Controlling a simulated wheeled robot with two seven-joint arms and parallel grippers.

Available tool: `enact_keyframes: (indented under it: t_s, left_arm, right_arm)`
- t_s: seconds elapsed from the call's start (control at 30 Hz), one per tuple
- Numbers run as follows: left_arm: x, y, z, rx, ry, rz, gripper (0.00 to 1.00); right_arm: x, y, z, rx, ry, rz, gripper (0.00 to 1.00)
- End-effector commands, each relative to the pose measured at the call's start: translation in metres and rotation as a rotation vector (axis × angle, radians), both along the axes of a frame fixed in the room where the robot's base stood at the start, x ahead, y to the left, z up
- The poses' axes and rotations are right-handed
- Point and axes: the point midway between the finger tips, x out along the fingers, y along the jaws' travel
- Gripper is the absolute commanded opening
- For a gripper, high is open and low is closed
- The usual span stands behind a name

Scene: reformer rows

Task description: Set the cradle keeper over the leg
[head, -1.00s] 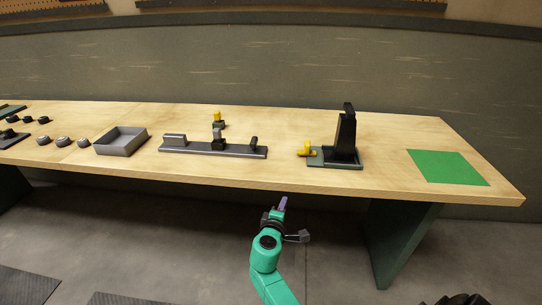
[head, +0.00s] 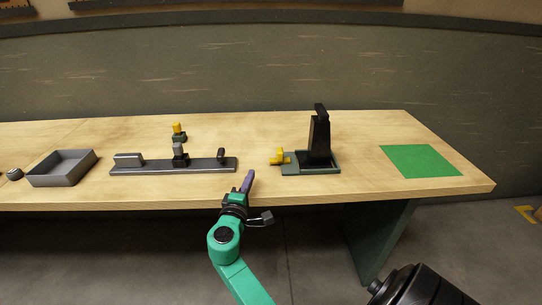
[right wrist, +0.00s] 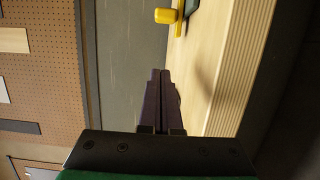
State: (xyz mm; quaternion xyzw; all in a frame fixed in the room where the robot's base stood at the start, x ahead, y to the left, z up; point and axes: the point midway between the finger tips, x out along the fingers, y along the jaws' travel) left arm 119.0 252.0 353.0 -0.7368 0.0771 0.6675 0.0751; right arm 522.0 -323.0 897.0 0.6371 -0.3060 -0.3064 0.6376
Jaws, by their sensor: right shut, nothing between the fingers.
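I cannot tell for certain which piece is the cradle keeper or the leg. A tall black upright (head: 320,138) stands on a dark green base tray (head: 325,169). A yellow piece (head: 278,156) sits at that tray's left end; it also shows at the top of the right wrist view (right wrist: 166,16). Another yellow-topped piece (head: 178,129) stands on a small dark block behind a long grey rail (head: 205,166) with several uprights. My right gripper (head: 248,178), with purple fingers, is shut and empty at the table's front edge, left of and nearer than the tray. My left gripper is not in view.
A grey open bin (head: 62,181) stands at the left of the wooden table (head: 385,185). A flat green mat (head: 421,161) lies at the right. Table between tray and mat is clear. A wall stands behind.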

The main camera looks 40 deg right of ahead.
Motion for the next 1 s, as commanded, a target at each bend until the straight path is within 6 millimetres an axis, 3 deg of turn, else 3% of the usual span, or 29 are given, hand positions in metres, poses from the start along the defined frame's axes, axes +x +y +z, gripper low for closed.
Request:
enact_keyframes:
  t_s: [0.27, 0.7, 0.8, 1.0]
  left_arm:
    - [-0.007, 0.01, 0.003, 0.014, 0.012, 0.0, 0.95]
    - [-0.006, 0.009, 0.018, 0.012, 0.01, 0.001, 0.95]
    - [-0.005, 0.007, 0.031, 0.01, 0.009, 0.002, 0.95]
    - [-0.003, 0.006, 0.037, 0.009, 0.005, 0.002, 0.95]
  right_arm:
    - [0.006, -0.007, 0.001, -0.002, 0.001, 0.001, 0.0]
    - [0.063, -0.079, 0.002, -0.002, 0.001, 0.0, 0.0]
    - [0.051, -0.094, 0.004, 0.0, 0.004, 0.0, 0.0]
    - [0.039, -0.109, 0.001, 0.0, 0.001, 0.0, 0.0]
